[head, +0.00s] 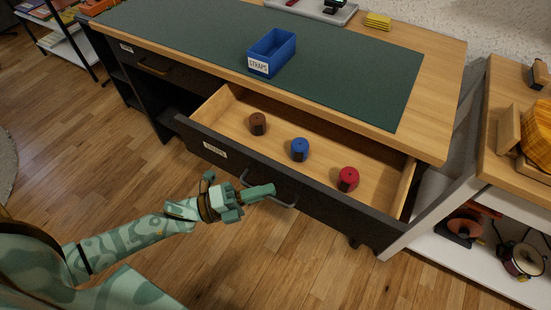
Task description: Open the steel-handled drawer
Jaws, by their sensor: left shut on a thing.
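The drawer (300,197) with the grey steel handle (287,206) stands pulled well out from under the desk top. A brown, a blue and a red round piece stand inside it: brown (258,123), blue (300,149), red (348,179). My left gripper (262,191) reaches in from the left and is shut on the steel handle at the drawer's front. Its fingers cover part of the handle. My right gripper is not in view.
On the desk's green mat (390,75) stands a blue bin (272,54) labelled STRAPS. A second, closed drawer with a brown handle (155,67) is at the left. A white shelf unit (470,215) stands close on the right. The wooden floor (300,265) before the drawer is clear.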

